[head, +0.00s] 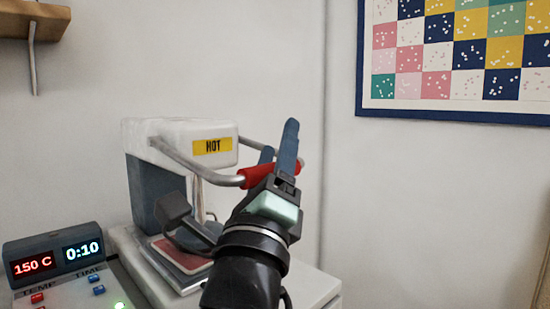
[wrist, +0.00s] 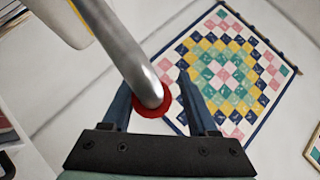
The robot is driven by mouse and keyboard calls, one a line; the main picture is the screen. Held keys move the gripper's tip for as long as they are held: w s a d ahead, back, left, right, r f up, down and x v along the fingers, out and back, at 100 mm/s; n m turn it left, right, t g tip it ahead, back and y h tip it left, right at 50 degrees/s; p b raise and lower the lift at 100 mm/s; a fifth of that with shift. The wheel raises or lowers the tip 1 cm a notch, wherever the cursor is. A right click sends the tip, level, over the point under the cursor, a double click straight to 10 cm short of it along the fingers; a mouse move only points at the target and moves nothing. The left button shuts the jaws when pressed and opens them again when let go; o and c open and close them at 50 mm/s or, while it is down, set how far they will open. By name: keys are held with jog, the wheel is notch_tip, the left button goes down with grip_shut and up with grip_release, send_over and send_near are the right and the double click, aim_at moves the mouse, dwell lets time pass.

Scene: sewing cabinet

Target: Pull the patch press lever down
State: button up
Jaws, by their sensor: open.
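The patch press (head: 180,136) is a white machine with a yellow HOT label on its upper head. Its lever is a bent metal bar (head: 195,168) with a red grip (head: 255,177) at the front, held out roughly level with the head. My gripper (head: 279,140) is at the red grip, open, with its dark blue fingers pointing up past it. In the wrist view, the lever's metal bar (wrist: 128,55) and the red grip (wrist: 151,110) lie between the two spread fingers (wrist: 155,86). I cannot tell whether either finger touches the grip. My gripper hides part of the grip.
A control box with a display (head: 55,255) reading 150 C and 0:10 stands at the left. A red-topped patch (head: 180,258) lies on the press base. A quilt (head: 455,50) hangs on the wall behind. The space right of my gripper is clear.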

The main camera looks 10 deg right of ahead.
jog(key=b+v, duration=0.3)
jog(key=v, duration=1)
jog(key=shift+d+r, duration=0.1)
jog(key=shift+r, duration=0.05)
jog(key=s+a+r+n+t+y+p, duration=0.3)
jog(key=r+n, duration=0.5)
jog(key=n, duration=0.7)
jog(key=s+a+r+n+t+y+p, duration=0.1)
jog(key=s+r+n+t+y+p, duration=0.15)
jog(key=r+n+y, duration=0.85)
notch_tip(320, 180, up, 34)
jog(key=n+h+p, duration=0.3)
jog(key=h+p, duration=0.2)
jog(key=p, duration=3.2)
jog(key=shift+d+n+g, duration=0.2)
jog(key=shift+n+g, duration=0.2)
jog(key=shift+g, duration=0.05)
